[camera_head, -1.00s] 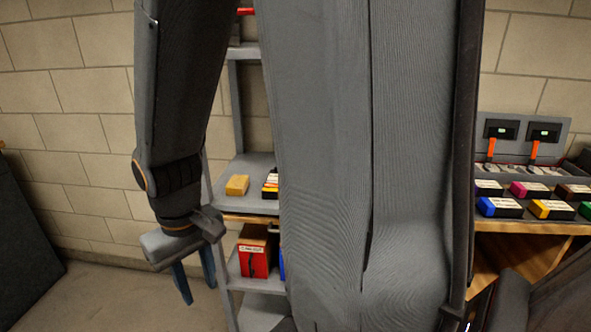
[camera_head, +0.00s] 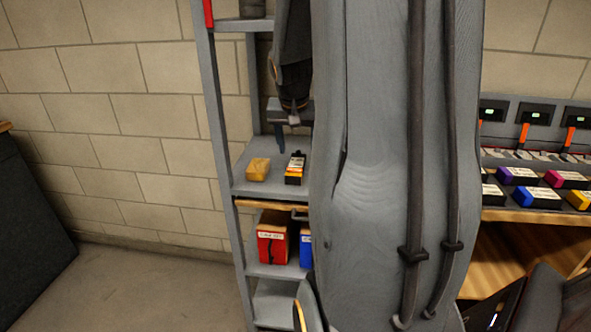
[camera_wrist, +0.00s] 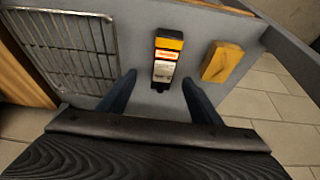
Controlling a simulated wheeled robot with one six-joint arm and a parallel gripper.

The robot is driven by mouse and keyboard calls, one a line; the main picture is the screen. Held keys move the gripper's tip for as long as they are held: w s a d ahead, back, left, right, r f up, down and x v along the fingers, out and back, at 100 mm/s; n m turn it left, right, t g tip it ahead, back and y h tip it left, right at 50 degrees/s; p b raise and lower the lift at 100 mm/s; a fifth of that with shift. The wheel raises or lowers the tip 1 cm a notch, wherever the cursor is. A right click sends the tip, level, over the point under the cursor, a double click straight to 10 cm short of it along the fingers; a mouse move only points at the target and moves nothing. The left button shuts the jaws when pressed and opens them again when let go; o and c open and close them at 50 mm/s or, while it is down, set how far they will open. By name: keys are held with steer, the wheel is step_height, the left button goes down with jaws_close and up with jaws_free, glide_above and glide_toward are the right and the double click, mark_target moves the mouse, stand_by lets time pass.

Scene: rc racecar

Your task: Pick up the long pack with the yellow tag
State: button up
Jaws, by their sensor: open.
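A long black pack with a yellow tag and a white and orange label (camera_head: 295,168) lies on the grey shelf of the rack in the head view. It also shows in the wrist view (camera_wrist: 167,60), ahead of my gripper and between the lines of its fingers. My gripper (camera_wrist: 159,82) is open and empty. In the head view my gripper (camera_head: 292,148) hangs above the shelf, close over the pack. I see no contact between fingers and pack.
A yellow-brown block (camera_head: 258,169) lies on the shelf just left of the pack. A wire rack (camera_wrist: 68,45) lies on its other side. A red box (camera_head: 272,238) stands on the shelf below. Other colour-tagged packs (camera_head: 537,196) sit on the bench at right.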

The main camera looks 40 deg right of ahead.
mark_target(296, 164)
steer(key=x, duration=0.7)
steer(key=shift+w+a+f+p, duration=0.15)
steer(key=shift+w+a+p, duration=0.1)
steer(key=shift+a+p, duration=0.1)
steer(key=c, duration=1.4)
